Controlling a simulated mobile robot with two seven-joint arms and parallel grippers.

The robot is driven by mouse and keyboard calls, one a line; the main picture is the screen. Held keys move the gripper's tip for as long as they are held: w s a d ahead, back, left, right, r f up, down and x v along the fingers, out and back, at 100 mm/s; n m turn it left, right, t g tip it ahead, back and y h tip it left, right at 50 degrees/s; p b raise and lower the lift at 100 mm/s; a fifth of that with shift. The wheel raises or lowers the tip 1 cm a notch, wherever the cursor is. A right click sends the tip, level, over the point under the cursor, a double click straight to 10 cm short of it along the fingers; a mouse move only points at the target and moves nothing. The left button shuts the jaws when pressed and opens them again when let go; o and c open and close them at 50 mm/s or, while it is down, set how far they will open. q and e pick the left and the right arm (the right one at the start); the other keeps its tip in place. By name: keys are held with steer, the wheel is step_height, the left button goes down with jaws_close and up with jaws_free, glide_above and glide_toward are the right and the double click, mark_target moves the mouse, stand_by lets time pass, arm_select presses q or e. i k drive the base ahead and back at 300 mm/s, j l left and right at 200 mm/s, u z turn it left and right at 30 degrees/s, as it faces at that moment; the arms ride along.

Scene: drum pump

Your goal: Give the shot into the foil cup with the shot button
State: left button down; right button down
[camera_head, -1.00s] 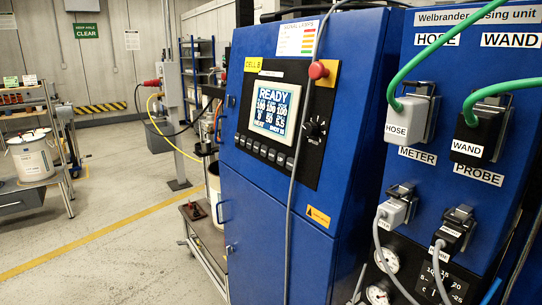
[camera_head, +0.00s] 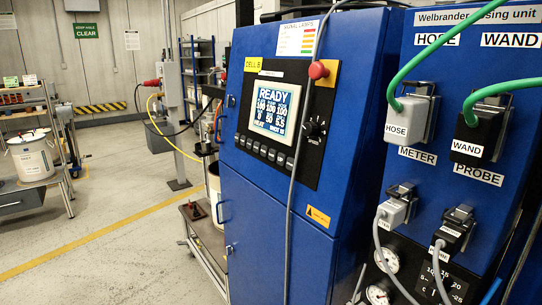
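The blue dosing cabinet (camera_head: 290,200) stands in the middle. Its lit display (camera_head: 275,108) reads READY above rows of numbers. A row of small dark buttons (camera_head: 264,150) lies below the display; their labels are too small to read, so I cannot tell which is the shot button. A red mushroom button (camera_head: 318,70) sits on a yellow plate at the panel's upper right. A black knob (camera_head: 314,128) is right of the display. I see no foil cup. Neither gripper is in view.
Green hoses run to the HOSE (camera_head: 409,115) and WAND (camera_head: 479,135) connectors at right. A grey cable hangs across the cabinet front. A low cart (camera_head: 203,235) stands left of the cabinet. A shelf rack with a white drum (camera_head: 31,157) is far left. The floor between is clear.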

mark_target(273, 154)
steer(key=i+j+z, duration=0.1)
steer(key=z, duration=0.3)
steer(key=j+z, duration=0.4)
steer(key=i+j+z, duration=0.2)
steer(key=j, duration=0.2)
steer(key=j+z, duration=0.2)
steer(key=j, duration=0.2)
steer(key=j+z, duration=0.1)
steer(key=j, duration=2)
